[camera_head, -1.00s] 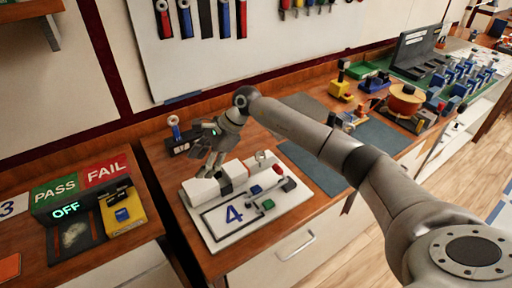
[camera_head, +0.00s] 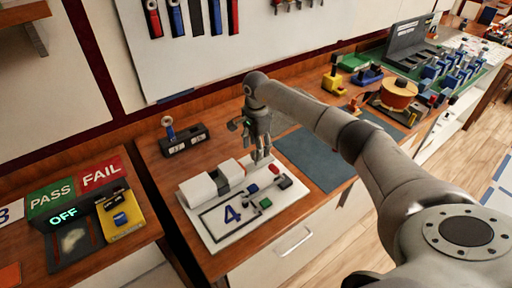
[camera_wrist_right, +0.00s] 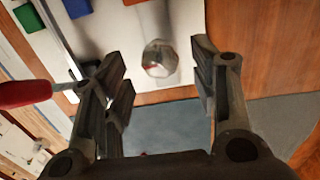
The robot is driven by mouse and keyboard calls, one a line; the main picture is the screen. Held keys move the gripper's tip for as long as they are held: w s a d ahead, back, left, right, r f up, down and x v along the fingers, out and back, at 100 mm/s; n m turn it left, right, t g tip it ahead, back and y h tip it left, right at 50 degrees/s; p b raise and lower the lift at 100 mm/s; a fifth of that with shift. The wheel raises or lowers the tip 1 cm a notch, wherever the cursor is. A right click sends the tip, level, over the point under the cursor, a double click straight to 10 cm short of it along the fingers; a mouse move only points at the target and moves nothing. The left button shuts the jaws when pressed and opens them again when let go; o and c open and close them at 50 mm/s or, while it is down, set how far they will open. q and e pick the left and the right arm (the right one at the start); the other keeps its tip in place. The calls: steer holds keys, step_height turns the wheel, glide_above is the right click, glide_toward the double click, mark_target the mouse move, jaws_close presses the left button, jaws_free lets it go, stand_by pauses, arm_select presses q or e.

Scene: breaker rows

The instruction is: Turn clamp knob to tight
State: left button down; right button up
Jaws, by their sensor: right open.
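The white board (camera_head: 213,236) marked with a blue 4 lies on the wooden bench. It carries a white and grey cylinder-like fixture (camera_head: 199,190) and small red, green and dark parts. My right gripper (camera_head: 262,158) points down at the back right of this board and hides what is beneath it in the head view. In the right wrist view, a shiny metal rounded knob-like part (camera_wrist_right: 160,58) lies ahead, between the open fingers of the right gripper (camera_wrist_right: 162,88). I see no contact with it. The left gripper is not in view.
A black block with a ring-topped tool (camera_head: 184,140) stands behind the board. A red handle-like part (camera_wrist_right: 25,92) is close to the left finger in the wrist view. A blue-grey mat (camera_head: 315,160) lies clear to the right. The PASS/FAIL station (camera_head: 75,190) is at left.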

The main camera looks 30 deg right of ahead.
steer(key=shift+f, duration=1.15)
steer(key=c, duration=1)
